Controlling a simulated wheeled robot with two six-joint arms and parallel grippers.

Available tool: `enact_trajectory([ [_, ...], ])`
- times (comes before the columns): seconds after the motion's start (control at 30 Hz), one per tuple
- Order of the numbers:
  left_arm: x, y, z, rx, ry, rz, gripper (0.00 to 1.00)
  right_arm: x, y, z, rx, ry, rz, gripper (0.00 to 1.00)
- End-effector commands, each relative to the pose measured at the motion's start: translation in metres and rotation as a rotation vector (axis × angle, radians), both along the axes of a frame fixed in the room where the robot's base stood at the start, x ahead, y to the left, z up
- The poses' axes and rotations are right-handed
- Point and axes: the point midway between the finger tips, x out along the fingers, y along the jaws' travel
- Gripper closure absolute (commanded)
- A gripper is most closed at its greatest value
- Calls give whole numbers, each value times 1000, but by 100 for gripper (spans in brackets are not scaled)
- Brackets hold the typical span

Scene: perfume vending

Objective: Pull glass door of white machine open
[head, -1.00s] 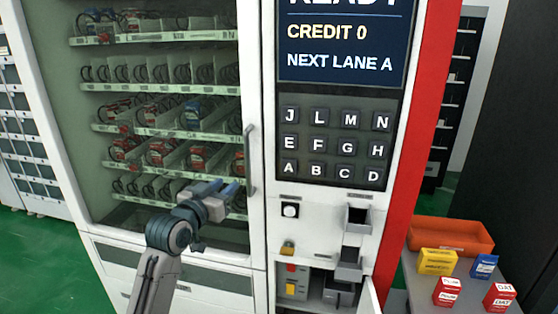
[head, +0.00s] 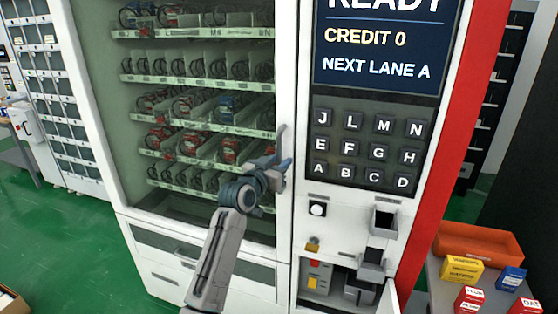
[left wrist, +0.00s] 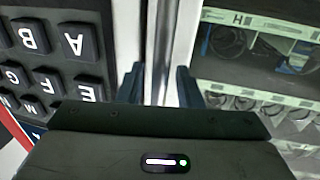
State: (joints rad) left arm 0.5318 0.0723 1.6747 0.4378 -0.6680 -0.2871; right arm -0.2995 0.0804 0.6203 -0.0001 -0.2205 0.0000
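The white machine's glass door (head: 203,68) has a white frame and looks shut against the machine. Its upright grey handle (head: 282,136) is on the door's right edge. My left gripper (head: 283,168) is at the lower part of this handle, its blue-grey fingers pointing toward it. In the left wrist view, the two dark fingers (left wrist: 160,86) stand apart, with the pale handle and door frame (left wrist: 183,35) showing between and beyond them. I cannot tell whether the fingers touch the handle. My right gripper is not in view.
A keypad panel (head: 365,150) and screen are right of the door. A small lower hatch (head: 388,300) stands open. A grey table (head: 440,295) with an orange bin (head: 478,243) and small boxes is at the right. Green floor (head: 75,235) is clear at left.

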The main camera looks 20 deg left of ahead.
Motion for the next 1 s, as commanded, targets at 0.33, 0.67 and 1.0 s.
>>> enact_trajectory([
  [0.33,0,0,0,-1,0,0,97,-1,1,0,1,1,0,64],
  [0.67,-4,1,0,0,-1,-4,100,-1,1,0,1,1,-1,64],
  [1.0,-57,8,-2,4,2,-64,100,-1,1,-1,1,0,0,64],
])
